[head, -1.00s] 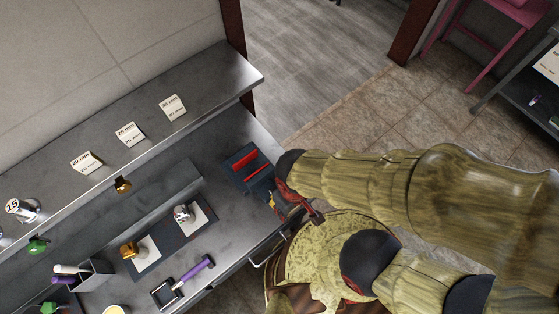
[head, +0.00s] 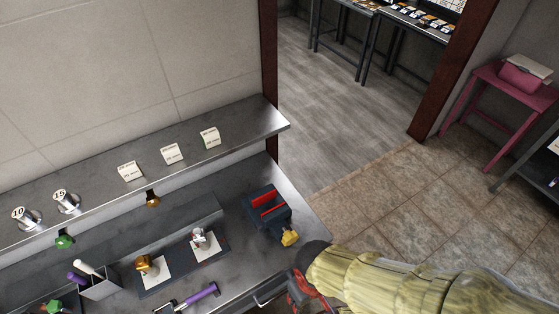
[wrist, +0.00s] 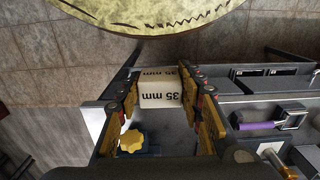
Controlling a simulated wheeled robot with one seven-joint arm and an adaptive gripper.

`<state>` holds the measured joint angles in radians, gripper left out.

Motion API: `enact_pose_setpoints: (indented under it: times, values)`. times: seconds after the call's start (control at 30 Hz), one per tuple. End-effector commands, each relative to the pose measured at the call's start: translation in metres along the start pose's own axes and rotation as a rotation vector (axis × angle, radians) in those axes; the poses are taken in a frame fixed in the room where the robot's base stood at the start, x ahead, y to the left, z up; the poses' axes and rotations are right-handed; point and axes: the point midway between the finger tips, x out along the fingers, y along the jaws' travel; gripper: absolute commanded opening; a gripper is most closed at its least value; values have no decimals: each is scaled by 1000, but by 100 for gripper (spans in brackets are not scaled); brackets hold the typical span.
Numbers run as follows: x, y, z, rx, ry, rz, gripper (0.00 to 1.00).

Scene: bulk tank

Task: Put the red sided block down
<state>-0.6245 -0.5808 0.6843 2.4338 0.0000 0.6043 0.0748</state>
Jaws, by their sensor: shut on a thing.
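My gripper (wrist: 161,92) is shut on a white block (wrist: 160,88) marked "35 mm" in the wrist view. The block's faces against the fingers are hidden, so I cannot see whether they are red. My gripper is partly in the head view (head: 303,287), low and right of centre, by the bench's right end; the block does not show there. The wrist view does not make clear whether the block touches anything below.
A dark vise (head: 280,221) with red jaws and a yellow knob (head: 290,239) stands at the metal bench's right end. White blocks (head: 172,153) stand on the shelf (head: 232,135). A purple-handled tool (head: 200,296) lies near the front edge.

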Motion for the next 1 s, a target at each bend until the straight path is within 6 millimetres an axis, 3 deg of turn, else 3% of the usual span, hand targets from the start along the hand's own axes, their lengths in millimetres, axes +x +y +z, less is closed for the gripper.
enact_pose_setpoints:
  times: [0.37,0.63,0.77,1.0]
  values:
    - [-5,16,-38,67,-1,0,11]
    - [-7,42,-82,146,-1,0,11]
    - [-5,69,-114,211,-2,0,11]
    - [8,144,-174,350,-3,0,11]
